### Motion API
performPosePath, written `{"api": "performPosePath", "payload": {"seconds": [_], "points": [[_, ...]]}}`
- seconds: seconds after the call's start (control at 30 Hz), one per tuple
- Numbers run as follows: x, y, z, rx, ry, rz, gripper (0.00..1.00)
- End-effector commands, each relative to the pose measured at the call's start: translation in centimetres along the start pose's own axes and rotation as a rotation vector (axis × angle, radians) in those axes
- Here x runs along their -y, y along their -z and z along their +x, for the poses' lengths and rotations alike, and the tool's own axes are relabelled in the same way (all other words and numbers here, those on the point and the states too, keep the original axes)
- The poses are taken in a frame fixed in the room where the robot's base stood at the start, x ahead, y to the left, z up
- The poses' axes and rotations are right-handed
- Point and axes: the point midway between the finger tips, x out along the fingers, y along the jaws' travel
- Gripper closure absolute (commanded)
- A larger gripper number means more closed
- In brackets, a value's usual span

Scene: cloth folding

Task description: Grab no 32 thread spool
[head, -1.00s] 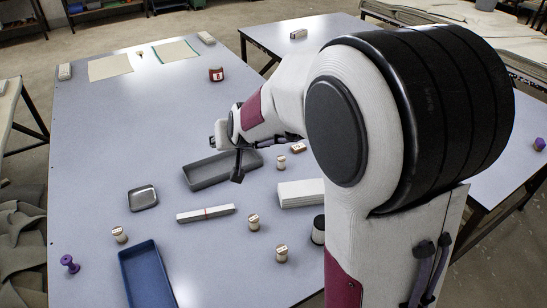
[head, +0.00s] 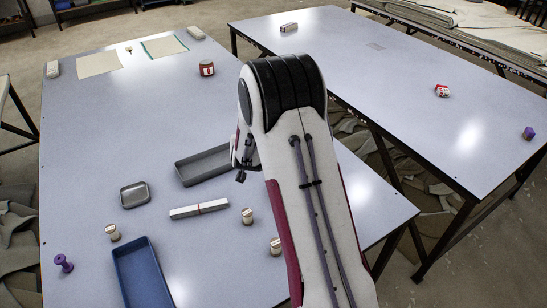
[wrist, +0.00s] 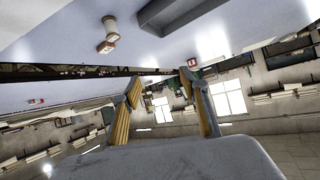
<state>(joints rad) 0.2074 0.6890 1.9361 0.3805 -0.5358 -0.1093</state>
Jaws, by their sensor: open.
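In the head view, cream labelled spools stand on the near table, including a left one (head: 113,233), a middle one (head: 247,217) and one by my arm (head: 276,246). A purple spool (head: 64,263) stands at the left edge. I cannot read any number, so I cannot tell which is 32. My gripper (wrist: 163,78) is open and empty, apart from both. In the head view my arm mostly hides it, with a dark part near the grey tray.
The near table holds a grey tray (head: 181,176), a small metal dish (head: 135,204), a banded white strip (head: 198,210), a blue tray (head: 123,262) and a red canister (head: 206,68). A second table on the right is largely clear, with a red box (head: 442,91) and purple item (head: 529,133).

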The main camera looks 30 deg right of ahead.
Motion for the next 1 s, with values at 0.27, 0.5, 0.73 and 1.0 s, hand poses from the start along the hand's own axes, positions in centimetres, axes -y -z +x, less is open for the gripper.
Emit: {"api": "performPosePath", "payload": {"seconds": [0.27,0.5,0.73,1.0], "points": [[-3.6,-3.3,4.7,-0.059,-0.084,0.013,0.56],[-6.9,-6.4,7.7,-0.113,-0.158,0.012,0.56],[-9.0,-8.5,9.2,-0.149,-0.205,0.008,0.56],[-9.5,-8.9,9.4,-0.158,-0.216,0.007,0.56]]}}
